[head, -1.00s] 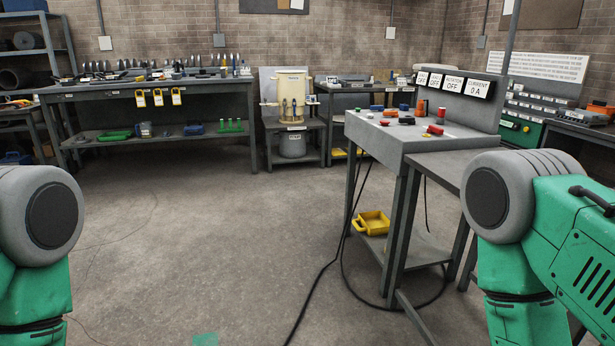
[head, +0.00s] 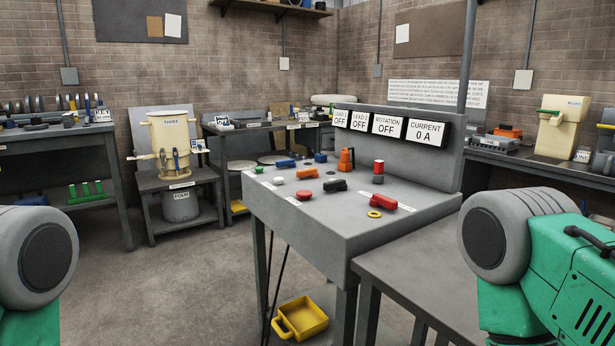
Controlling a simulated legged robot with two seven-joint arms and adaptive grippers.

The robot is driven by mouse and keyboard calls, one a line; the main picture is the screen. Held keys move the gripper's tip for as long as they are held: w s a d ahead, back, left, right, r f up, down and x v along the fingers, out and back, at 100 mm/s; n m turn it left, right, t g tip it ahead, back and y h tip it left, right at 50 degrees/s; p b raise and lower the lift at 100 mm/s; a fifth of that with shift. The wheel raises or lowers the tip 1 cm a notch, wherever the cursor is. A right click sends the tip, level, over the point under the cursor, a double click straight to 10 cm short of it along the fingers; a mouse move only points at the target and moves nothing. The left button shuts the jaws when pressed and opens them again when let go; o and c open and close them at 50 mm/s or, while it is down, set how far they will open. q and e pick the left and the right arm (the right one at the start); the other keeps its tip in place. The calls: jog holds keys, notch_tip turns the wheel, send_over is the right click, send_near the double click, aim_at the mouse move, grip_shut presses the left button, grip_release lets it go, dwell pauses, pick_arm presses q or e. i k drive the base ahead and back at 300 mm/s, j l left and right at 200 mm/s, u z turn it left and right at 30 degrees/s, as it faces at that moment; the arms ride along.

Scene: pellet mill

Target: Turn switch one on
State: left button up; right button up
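A grey control desk (head: 348,238) stands right of centre with several coloured controls on top. They include a blue handle (head: 286,163), an orange handle (head: 307,173), a black handle (head: 335,185), a red handle (head: 384,201) and a red button (head: 303,195). The small labels beside them are too small to read, so I cannot tell which is switch one. On the raised back panel, three signs read OFF, the leftmost sign (head: 347,120) among them. The current sign (head: 422,131) reads 0 A. Only my upper arms show at both sides; neither gripper is in view.
A bare grey table (head: 450,285) adjoins the desk at the front right. A yellow tray (head: 301,319) sits low under the desk. A stand with a cream vessel (head: 172,140) and a workbench (head: 60,150) are behind left. The floor at left front is clear.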

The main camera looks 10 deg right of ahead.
aim_at(290, 163)
jog(key=i, duration=0.25)
jog(key=i+j+z, duration=0.1)
jog(key=z, duration=0.3)
jog(key=j+z, duration=0.1)
jog(key=z, duration=0.3)
jog(key=i+j+z, duration=0.1)
jog(key=z, duration=0.25)
